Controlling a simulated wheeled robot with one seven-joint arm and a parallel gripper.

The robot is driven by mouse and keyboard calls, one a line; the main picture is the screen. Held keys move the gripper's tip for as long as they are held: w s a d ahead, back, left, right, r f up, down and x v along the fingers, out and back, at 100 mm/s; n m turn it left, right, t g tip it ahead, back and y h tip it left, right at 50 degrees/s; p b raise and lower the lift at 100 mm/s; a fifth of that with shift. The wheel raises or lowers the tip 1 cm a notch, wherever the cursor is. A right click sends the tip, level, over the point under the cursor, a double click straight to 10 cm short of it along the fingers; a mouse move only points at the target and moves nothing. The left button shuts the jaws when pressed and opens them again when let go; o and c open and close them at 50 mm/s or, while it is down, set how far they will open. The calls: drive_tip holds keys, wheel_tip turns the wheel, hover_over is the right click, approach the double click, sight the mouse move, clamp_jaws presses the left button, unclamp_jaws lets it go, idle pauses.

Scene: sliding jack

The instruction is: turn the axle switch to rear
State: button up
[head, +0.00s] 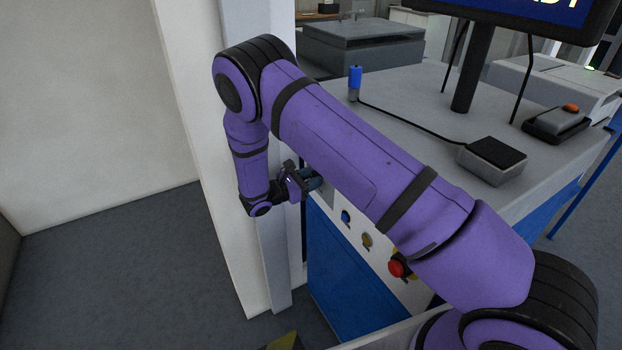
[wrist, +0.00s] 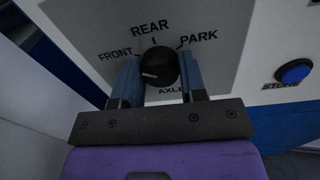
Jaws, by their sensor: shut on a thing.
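The axle switch is a round black knob (wrist: 158,66) on a grey plate (wrist: 85,30) lettered FRONT, REAR, PARK and AXLE. My gripper (wrist: 159,78) has one blue finger on each side of the knob and is shut on it. A small pale mark shows on the knob's face. I cannot tell surely which position the knob points to. In the head view, my gripper (head: 309,180) is at the upper left of the cabinet's front panel, and the switch is hidden there behind the gripper and my arm.
In the head view, a blue button (head: 346,216), a yellowish control (head: 367,240) and a red button (head: 396,268) line the panel. A pale post (head: 270,240) stands close left of my gripper.

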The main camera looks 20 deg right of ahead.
drive_tip(key=m, duration=1.1)
drive_tip(key=shift+s+f+m+h, duration=0.1)
drive_tip(key=shift+f+m+h, duration=0.05)
drive_tip(key=shift+m+h, duration=0.2)
drive_tip(key=shift+m, duration=0.25)
idle(0.4)
drive_tip(key=o, duration=0.9)
drive_tip(key=v, duration=1.1)
